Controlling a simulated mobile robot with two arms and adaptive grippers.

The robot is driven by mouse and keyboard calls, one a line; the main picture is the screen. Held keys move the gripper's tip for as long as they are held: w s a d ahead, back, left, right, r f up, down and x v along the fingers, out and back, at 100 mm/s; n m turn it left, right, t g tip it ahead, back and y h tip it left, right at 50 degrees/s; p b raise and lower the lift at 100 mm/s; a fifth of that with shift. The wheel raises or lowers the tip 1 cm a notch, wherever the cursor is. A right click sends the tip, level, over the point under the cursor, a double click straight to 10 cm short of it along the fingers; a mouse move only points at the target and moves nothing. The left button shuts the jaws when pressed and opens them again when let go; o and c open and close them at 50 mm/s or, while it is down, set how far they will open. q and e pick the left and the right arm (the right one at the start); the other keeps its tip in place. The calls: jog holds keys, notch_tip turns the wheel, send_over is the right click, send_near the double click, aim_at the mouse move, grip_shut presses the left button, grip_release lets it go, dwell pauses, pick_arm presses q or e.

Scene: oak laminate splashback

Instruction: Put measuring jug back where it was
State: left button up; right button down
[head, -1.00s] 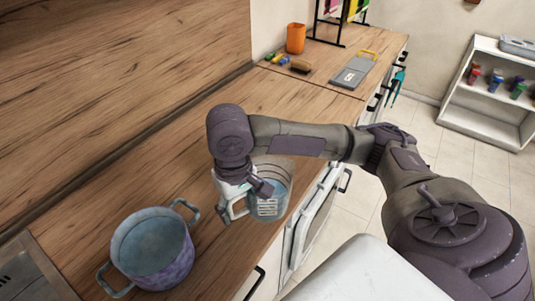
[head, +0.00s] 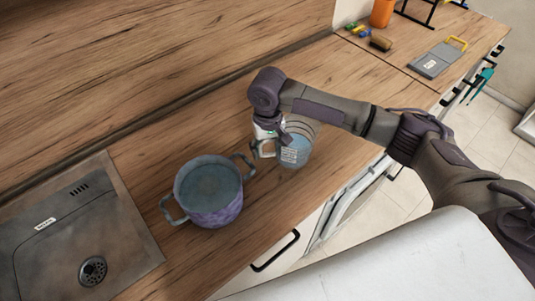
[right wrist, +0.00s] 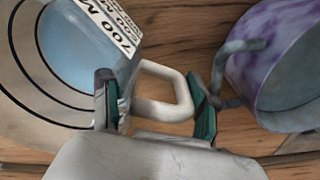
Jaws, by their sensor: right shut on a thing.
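The measuring jug (head: 297,150) is clear, with a pale handle, a white printed scale and bluish contents. It is at the worktop's front part, right of the pot; I cannot tell whether it touches the wood. My right gripper (head: 268,136) is at the jug's handle side. In the right wrist view, the jug (right wrist: 75,50) fills the left side, and its handle (right wrist: 178,88) lies between the two fingers of my right gripper (right wrist: 152,90), which is shut on it. My left gripper is not in view.
A purple-blue pot (head: 212,208) with two handles stands close left of the jug; it also shows in the right wrist view (right wrist: 262,65). A sink (head: 60,235) is at far left. Bare wood lies behind the jug.

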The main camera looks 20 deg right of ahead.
aim_at(267, 156)
jog(key=shift+w+f, duration=0.1)
jog(key=shift+w, duration=0.1)
jog(key=shift+f, duration=0.4)
notch_tip(267, 156, down, 2)
jog(key=shift+s+f+p, duration=0.1)
jog(key=shift+f+p, duration=0.05)
jog(key=shift+p, duration=0.55)
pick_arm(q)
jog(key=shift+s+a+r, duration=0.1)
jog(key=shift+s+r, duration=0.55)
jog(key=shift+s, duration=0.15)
pick_arm(e)
jog(key=shift+f, duration=0.45)
jog(key=shift+f, duration=0.1)
jog(key=c, duration=0.6)
grip_release()
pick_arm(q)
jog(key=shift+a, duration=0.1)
pick_arm(e)
jog(key=shift+o, duration=0.2)
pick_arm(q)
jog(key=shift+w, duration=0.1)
